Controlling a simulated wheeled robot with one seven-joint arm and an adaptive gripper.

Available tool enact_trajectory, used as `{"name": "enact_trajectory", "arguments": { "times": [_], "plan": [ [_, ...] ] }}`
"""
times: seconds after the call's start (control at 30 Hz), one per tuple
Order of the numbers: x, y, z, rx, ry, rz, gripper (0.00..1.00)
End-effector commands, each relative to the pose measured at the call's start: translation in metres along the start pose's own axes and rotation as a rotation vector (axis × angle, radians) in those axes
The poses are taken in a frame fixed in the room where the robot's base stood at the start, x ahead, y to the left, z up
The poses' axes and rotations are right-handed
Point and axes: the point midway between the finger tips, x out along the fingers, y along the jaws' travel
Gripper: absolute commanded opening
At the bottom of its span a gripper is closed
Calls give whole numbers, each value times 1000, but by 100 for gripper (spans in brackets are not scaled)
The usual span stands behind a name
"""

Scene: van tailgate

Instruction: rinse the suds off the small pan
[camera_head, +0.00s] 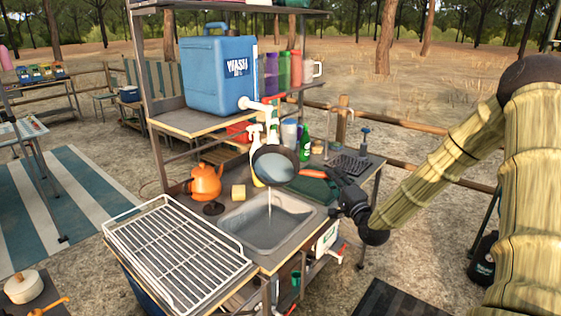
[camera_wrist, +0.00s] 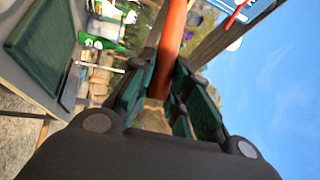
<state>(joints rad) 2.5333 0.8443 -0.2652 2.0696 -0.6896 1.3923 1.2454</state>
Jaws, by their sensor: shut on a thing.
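The small pan (camera_head: 274,165) is dark with a blue-grey inside and an orange handle (camera_head: 311,173). It hangs in the air over the sink (camera_head: 248,228), tilted so that its inside faces the head camera. My gripper (camera_head: 333,180) is shut on the handle, to the right of the pan. In the wrist view the orange handle (camera_wrist: 173,38) runs up from between the fingers (camera_wrist: 168,85). A thin stream of water (camera_head: 270,203) falls from the pan's lower edge into the sink. I cannot make out suds on the pan. The white tap (camera_head: 252,104) of the blue wash container (camera_head: 220,75) is above the pan.
A white wire rack (camera_head: 178,245) lies left of the sink. An orange kettle (camera_head: 206,184) and a yellow sponge (camera_head: 238,192) stand behind the sink. Spray bottles (camera_head: 256,150) stand close behind the pan. A green thing (camera_head: 316,190) lies flat below the handle.

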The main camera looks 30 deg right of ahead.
Motion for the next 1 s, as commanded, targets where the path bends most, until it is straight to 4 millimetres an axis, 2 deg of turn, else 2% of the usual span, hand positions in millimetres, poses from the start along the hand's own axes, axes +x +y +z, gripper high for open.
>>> {"name": "enact_trajectory", "arguments": {
  "times": [0.43, 1.0],
  "plan": [
    [0, -3, 0, 1, 0, -2, 0],
    [-24, -36, -1, 1, 0, -2, 0]
  ]
}}
